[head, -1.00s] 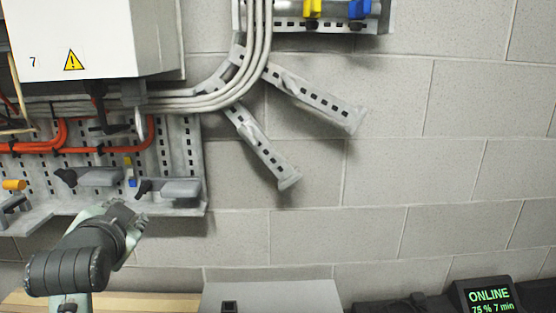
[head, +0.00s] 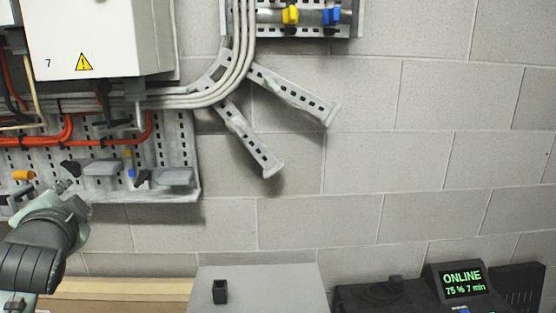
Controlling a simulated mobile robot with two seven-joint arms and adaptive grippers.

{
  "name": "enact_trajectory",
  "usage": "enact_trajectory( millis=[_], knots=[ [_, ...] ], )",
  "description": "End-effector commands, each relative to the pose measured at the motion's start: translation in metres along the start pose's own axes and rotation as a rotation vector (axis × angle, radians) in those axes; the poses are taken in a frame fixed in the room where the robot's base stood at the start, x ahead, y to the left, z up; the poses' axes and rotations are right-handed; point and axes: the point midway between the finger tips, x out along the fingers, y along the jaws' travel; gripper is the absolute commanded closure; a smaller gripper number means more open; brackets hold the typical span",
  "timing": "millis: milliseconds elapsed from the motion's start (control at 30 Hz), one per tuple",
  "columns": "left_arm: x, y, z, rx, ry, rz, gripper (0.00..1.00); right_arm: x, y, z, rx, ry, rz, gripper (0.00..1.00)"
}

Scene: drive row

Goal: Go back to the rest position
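My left arm comes in at the lower left of the head view. Its gripper (head: 70,195) is in front of the lower edge of the grey perforated panel (head: 180,150). The wrist hides most of the fingers, so I cannot tell whether it is open or shut, or whether it holds anything. My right gripper is not in view.
A white cabinet marked 7 (head: 110,40) hangs above the panel, with orange cables (head: 70,130) below it. Grey brackets (head: 290,95) stick out from the wall. A grey box (head: 265,285) and a dark unit with an ONLINE display (head: 462,283) stand below. The right wall is bare.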

Motion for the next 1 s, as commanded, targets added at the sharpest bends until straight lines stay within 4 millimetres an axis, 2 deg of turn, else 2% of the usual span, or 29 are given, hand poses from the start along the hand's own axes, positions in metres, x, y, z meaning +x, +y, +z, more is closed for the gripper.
enact_trajectory(
  millis=[367,567,767,867,967,1000],
  knots=[
    [0.004,-0.069,0.016,0.260,-0.026,-0.173,0.68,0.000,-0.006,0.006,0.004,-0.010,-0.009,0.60],
    [0.038,-0.010,0.044,0.246,-0.064,-0.047,0.68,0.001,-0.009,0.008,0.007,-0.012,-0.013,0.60],
    [0.066,0.061,0.087,0.224,-0.120,0.091,0.68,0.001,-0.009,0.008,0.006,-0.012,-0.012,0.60],
    [0.077,0.107,0.120,0.205,-0.163,0.175,0.68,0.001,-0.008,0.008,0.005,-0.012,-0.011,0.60],
    [0.083,0.164,0.166,0.182,-0.224,0.275,0.68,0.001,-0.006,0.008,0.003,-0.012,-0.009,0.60],
    [0.082,0.188,0.186,0.170,-0.253,0.315,0.68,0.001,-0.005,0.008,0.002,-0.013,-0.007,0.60]
  ],
)
